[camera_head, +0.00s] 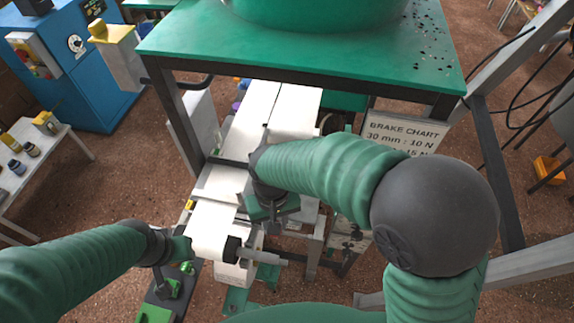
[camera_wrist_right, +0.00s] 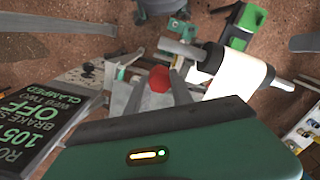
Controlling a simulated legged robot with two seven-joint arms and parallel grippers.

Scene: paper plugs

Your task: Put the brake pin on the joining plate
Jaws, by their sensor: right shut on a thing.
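A red faceted knob (camera_wrist_right: 159,79), which looks like the head of the brake pin, sits between the two grey fingers of my right gripper (camera_wrist_right: 158,92) in the right wrist view. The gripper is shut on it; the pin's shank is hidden. In the head view my right gripper (camera_head: 273,212) is over the right side of the white paper webs, and the pin is hidden there. I cannot make out the joining plate for certain. My left gripper (camera_head: 170,262) is by the left end of the paper roll, and its fingers are too unclear to tell open from shut.
The white paper roll (camera_head: 212,232) has a black end and a grey shaft; it also shows in the wrist view (camera_wrist_right: 236,76). A dark status panel (camera_wrist_right: 45,125) stands left there. A green table (camera_head: 300,45) overhangs the paper webs. A brake chart sign (camera_head: 403,133) stands right.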

